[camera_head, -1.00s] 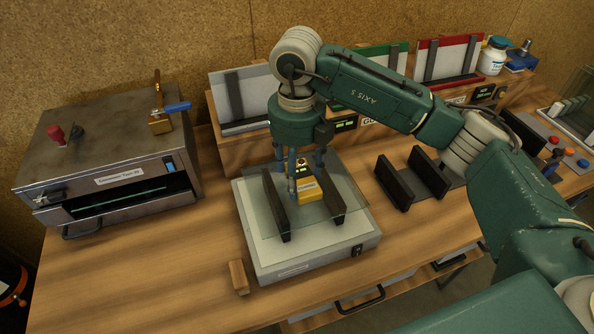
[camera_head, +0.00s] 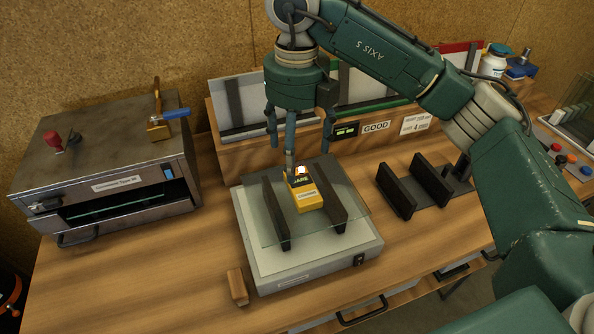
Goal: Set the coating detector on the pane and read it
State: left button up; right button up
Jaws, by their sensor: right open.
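The yellow coating detector (camera_head: 307,196) sits on the glass pane (camera_head: 275,232), between two dark bars. A lamp at its far end glows, and its small dark display shows lettering that seems to read "BARE". The pane rests on the dark bars (camera_head: 330,197) of a flat light box (camera_head: 318,264). My right gripper (camera_head: 298,150) is open and empty, above and just behind the detector, with its fingers pointing down. One finger hangs close to the detector's far end; I cannot tell whether it touches. My left gripper is not in view.
A metal oven (camera_head: 112,170) stands at left. Behind the light box is a wooden rack (camera_head: 235,158) with a "GOOD" label (camera_head: 376,127). A dark slotted stand (camera_head: 397,190) is at right. A small wooden block (camera_head: 237,287) lies at front left.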

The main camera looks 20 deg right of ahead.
notch_tip(320, 180, up, 4)
jog(key=shift+f, duration=0.2)
dwell(0.3)
